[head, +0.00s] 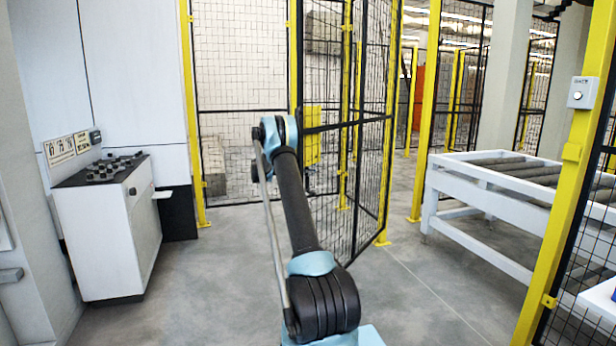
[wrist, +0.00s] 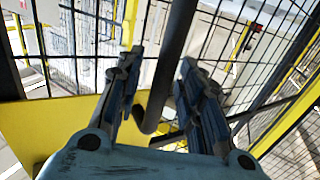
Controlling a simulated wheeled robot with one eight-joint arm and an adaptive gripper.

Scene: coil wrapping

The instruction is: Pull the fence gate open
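The fence gate (head: 368,130) is a black mesh panel right of my arm in the head view. It stands at an angle to the fence panel at its left, its lower corner towards me. In the wrist view, its dark bar handle (wrist: 178,45) runs down between my fingers and ends in a bend over a yellow plate (wrist: 55,130). My gripper (wrist: 158,72) is open around the handle, with a finger on each side and visible gaps. In the head view my arm hides the gripper and handle.
A white console (head: 115,235) stands at left. A white roller conveyor (head: 470,200) is at right, behind a yellow post (head: 560,215) with a button box (head: 582,93). Grey floor (head: 215,275) is clear on both sides of my arm.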

